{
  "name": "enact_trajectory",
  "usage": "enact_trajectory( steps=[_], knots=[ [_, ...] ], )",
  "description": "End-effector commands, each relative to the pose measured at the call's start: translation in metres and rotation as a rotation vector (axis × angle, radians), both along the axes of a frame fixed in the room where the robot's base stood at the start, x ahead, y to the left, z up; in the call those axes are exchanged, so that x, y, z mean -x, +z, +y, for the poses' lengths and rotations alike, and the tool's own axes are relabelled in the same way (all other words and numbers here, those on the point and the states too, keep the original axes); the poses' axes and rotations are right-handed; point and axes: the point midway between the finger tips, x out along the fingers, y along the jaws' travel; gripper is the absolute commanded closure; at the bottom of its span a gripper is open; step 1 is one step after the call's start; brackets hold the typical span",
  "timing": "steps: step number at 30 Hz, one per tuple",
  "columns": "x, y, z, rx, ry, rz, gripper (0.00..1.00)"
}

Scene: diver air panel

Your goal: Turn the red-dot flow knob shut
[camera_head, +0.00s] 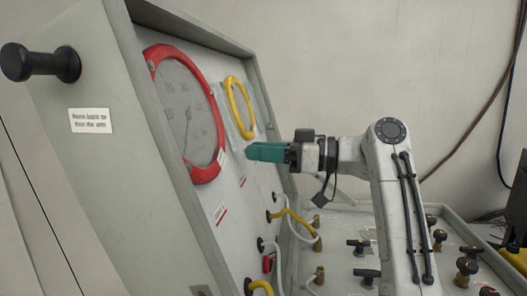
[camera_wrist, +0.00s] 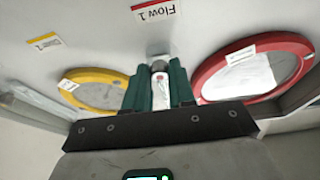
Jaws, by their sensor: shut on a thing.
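The red-dot flow knob (camera_wrist: 160,68) shows in the wrist view between my green fingers, small and pale with a red mark on its end. My gripper (camera_wrist: 159,90) is shut on it, one finger on each side. A "Flow 1" label with a red stripe (camera_wrist: 154,12) is on the panel just above it in that view. In the head view my gripper (camera_head: 250,153) reaches left to the sloping panel face, between the red-ringed gauge (camera_head: 208,171) and the yellow-ringed gauge (camera_head: 251,133). The knob is hidden there by the fingers. Its turn angle cannot be told.
In the wrist view the yellow-ringed gauge (camera_wrist: 88,76) is left and the red-ringed gauge (camera_wrist: 301,54) right of my fingers. Below the gripper in the head view are yellow hoses (camera_head: 291,215) and several dark valve knobs (camera_head: 467,265). A black handle (camera_head: 41,63) juts from the panel's side.

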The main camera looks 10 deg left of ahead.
Motion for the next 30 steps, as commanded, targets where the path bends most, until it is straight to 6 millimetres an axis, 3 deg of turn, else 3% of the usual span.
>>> enact_trajectory(
  steps=[14,30],
  knots=[
    [0.0005,0.0028,-0.0007,-0.005,-0.044,0.124,1.0],
    [0.0032,0.0094,-0.0005,-0.022,-0.196,0.589,1.0]
  ],
)
